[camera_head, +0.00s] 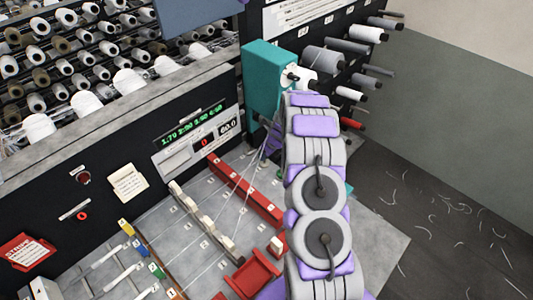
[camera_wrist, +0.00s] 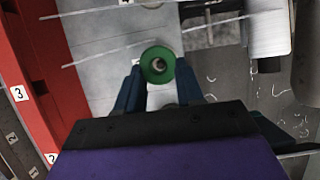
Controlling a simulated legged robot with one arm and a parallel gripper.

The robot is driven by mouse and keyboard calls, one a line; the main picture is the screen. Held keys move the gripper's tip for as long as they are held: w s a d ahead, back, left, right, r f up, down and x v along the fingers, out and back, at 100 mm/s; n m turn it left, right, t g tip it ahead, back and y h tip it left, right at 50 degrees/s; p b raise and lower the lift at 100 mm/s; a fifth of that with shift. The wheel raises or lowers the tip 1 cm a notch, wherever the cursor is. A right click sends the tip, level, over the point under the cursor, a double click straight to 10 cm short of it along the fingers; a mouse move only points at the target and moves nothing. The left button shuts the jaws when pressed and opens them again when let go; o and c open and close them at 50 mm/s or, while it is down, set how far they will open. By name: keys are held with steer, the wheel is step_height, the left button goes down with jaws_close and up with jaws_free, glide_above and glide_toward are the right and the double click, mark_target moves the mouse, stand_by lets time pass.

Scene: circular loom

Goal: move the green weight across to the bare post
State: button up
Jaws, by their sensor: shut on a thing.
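In the wrist view the green weight (camera_wrist: 147,66) is a round green piece with a dark hole in its middle. My gripper (camera_wrist: 158,80) is shut on it, with one dark blue finger on each side. A pale surface shows beneath the weight. In the head view my arm reaches toward the teal housing and hides the held weight and most of my gripper. I cannot pick out the bare post for certain in either view.
A red numbered rail (camera_head: 245,190) lies on the grey bed, with thin threads slanting above it. The teal housing (camera_head: 268,85) and several spools on pegs (camera_head: 362,33) stand beyond my arm. A red block (camera_head: 252,275) lies near the front. Open floor is at right.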

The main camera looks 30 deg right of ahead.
steer(key=shift+d+p, duration=0.1)
steer(key=shift+p, duration=0.45)
steer(key=shift+f, duration=0.1)
steer(key=shift+f+b, duration=0.3)
steer(key=shift+f, duration=0.65)
steer(key=o, duration=1.2)
steer(key=shift+o, duration=0.2)
steer(key=shift+r, duration=0.1)
steer(key=v, duration=1.7)
steer(key=shift+d, duration=0.1)
